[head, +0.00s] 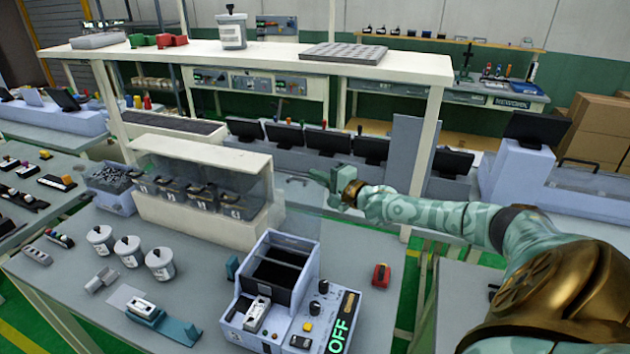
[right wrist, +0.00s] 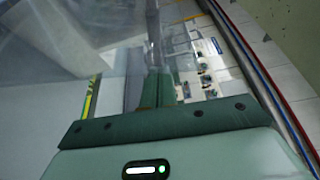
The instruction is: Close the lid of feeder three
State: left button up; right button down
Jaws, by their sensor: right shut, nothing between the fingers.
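A cream feeder housing (head: 165,212) stands on the bench in the head view, with several dark feeder bins (head: 200,194) in a row behind clear panels. The labels are too small to read surely, so I cannot tell which is feeder three. A clear panel (head: 257,178) stands at the right end of the row. My right gripper (head: 314,174) is shut and empty, a little to the right of that panel. In the right wrist view, the closed fingers (right wrist: 158,88) point away, with clear sheeting (right wrist: 75,35) close by at left. My left gripper is not in view.
A control box with an OFF display (head: 340,335) stands at the front, with a red switch box (head: 381,275) beside it. White lidded pots (head: 128,250) stand at left. A cream shelf (head: 250,58) on posts spans above. Black screens (head: 325,140) line up behind.

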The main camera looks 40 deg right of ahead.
aim_at(308, 197)
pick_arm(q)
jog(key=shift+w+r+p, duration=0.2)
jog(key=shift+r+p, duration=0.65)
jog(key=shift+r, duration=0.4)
pick_arm(e)
jog(key=shift+s+a+r, duration=0.2)
jog(key=shift+s+a, duration=0.15)
jog(key=shift+a, duration=0.25)
jog(key=shift+s+a+r, duration=0.15)
jog(key=shift+s+a, duration=0.15)
jog(key=shift+a, duration=0.3)
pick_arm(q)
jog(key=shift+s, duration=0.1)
